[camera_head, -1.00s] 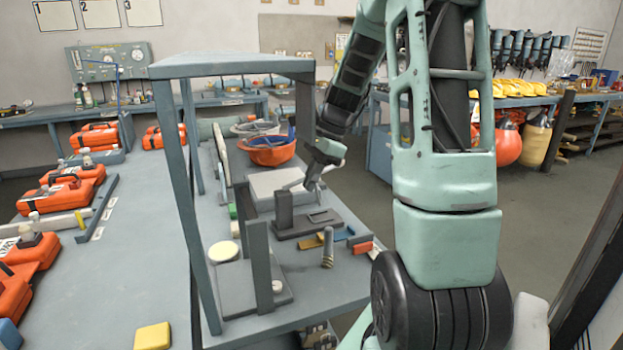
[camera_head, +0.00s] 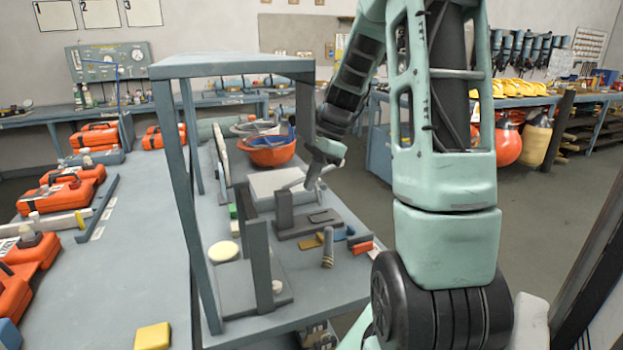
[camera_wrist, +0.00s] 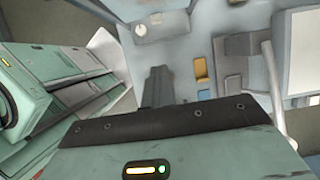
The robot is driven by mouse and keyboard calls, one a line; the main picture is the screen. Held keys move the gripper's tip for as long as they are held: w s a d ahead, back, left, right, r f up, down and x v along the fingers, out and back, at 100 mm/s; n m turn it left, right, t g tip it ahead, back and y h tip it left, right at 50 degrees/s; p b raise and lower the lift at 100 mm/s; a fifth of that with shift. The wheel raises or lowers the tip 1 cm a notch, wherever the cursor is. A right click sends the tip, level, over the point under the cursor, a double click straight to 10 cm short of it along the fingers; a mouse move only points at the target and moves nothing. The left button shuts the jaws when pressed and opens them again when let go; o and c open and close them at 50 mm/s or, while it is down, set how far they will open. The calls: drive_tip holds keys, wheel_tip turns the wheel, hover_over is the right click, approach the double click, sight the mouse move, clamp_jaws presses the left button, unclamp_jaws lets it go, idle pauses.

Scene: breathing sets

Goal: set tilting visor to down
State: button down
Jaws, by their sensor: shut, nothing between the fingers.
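I cannot tell for certain which part is the tilting visor. My gripper (camera_head: 311,184) is shut and empty, low over the bench just right of the panel. In the wrist view its dark fingers (camera_wrist: 157,86) are together, left of the rod and apart from it. The gripper's body hides what lies below in that view.
A dark bracket (camera_head: 284,210) and a grey upright plate (camera_head: 256,262) stand at the front. Small yellow (camera_head: 311,242) and orange (camera_head: 363,248) pieces lie nearby. An orange helmet-like bowl (camera_head: 270,154) sits behind. A tall frame (camera_head: 177,180) rises at left. Open floor lies right.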

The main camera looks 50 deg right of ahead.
idle(0.4)
drive_tip(key=c, duration=1.2)
unclamp_jaws()
drive_tip(key=shift+o, duration=0.2)
drive_tip(key=v, duration=1.7)
drive_tip(key=shift+s+r+b, duration=0.15)
drive_tip(key=shift+b, duration=0.3)
drive_tip(key=shift+d, duration=0.1)
drive_tip(key=shift+c, duration=0.4)
